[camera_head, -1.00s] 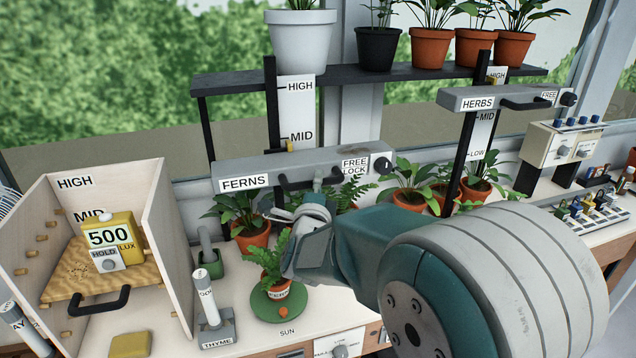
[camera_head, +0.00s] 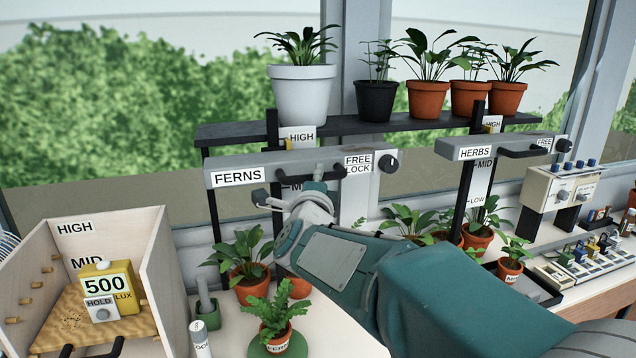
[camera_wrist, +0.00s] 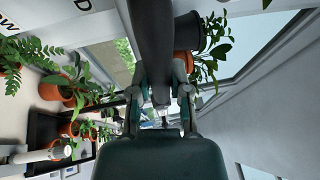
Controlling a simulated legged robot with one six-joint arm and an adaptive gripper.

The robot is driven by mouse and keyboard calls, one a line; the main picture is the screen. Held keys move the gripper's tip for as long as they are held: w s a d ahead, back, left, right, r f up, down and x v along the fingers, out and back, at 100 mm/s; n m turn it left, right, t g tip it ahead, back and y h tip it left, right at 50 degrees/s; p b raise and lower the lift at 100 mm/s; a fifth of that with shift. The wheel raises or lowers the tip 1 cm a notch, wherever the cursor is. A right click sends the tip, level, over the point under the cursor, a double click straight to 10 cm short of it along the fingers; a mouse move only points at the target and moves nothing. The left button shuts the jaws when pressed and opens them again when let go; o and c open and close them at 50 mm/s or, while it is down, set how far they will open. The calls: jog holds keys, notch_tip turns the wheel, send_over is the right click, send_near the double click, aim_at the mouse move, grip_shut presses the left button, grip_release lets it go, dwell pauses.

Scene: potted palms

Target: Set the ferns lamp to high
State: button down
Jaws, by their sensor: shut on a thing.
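The ferns lamp (camera_head: 240,160) is a long grey bar marked FERNS on a dark post. Its yellow pointer (camera_head: 288,144) is close to the HIGH mark (camera_head: 300,136), a little below the word. The MID label shows partly below the lamp. A black knob (camera_head: 388,162) sits at the lamp's right end beside the FREE and LOCK labels. My gripper (camera_head: 312,187) is shut on the lamp's black handle (camera_head: 335,172), under its front edge. In the wrist view the dark handle (camera_wrist: 153,45) runs between the fingers (camera_wrist: 163,95).
The herbs lamp (camera_head: 475,148) is to the right, near its own HIGH mark. Potted plants stand on the black shelf (camera_head: 350,126) above. A potted fern (camera_head: 272,325) stands on the bench below my arm. A wooden box with a 500 lux meter (camera_head: 104,290) is at left.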

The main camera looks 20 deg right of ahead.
jog(key=c, duration=0.6)
grip_release()
jog(key=shift+r, duration=0.3)
jog(key=shift+c, duration=0.2)
jog(key=shift+o, duration=0.4)
jog(key=shift+f, duration=0.1)
jog(key=v, duration=1.2)
jog(key=shift+f, duration=0.25)
jog(key=shift+w, duration=0.1)
